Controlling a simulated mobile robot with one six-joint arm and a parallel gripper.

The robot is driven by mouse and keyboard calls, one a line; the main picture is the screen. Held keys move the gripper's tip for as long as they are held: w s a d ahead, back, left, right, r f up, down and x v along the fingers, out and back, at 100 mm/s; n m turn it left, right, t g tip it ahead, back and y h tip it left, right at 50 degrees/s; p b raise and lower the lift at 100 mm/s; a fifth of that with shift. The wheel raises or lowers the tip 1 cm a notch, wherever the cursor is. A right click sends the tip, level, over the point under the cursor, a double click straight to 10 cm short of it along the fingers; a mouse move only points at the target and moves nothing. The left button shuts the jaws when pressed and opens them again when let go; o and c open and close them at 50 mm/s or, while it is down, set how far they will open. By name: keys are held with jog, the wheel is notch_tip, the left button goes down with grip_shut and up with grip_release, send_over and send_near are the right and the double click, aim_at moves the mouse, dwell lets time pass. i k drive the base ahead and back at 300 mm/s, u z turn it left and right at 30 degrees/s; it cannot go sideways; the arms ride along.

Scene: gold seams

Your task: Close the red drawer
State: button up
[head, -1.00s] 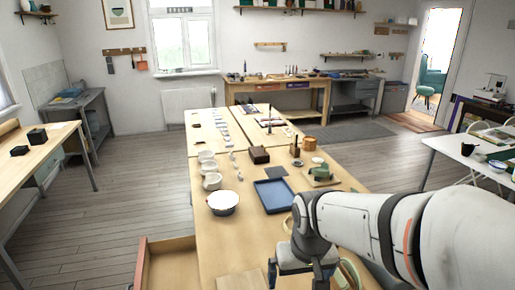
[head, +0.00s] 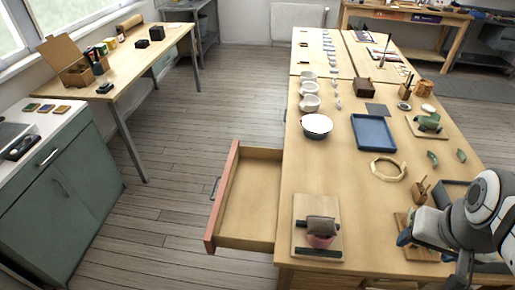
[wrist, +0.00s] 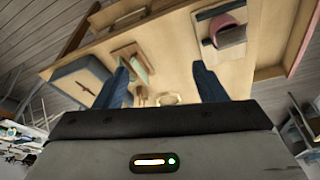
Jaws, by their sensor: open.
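The red drawer (head: 222,195) stands pulled out from the left side of the long wooden table in the head view. Its red front faces left with a dark handle (head: 215,187), and its wooden inside looks empty. In the wrist view its reddish front (wrist: 302,40) shows at the right edge. My gripper (wrist: 162,85) is open, with two blue fingers apart and nothing between them. In the head view my gripper (head: 434,254) is over the table's near right part, well to the right of the drawer and not touching it.
A board with a pink and dark object (head: 320,228) lies on the table beside the drawer. A white bowl (head: 316,126), blue tray (head: 374,132) and gold ring (head: 388,168) stand farther back. Open floor (head: 165,195) lies left of the drawer, before a green cabinet (head: 62,190).

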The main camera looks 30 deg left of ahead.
aim_at(244, 217)
jog(key=z, duration=1.9)
jog(key=k, duration=2.35)
jog(key=u, duration=1.9)
jog(key=i, duration=0.95)
jog(key=u, duration=0.1)
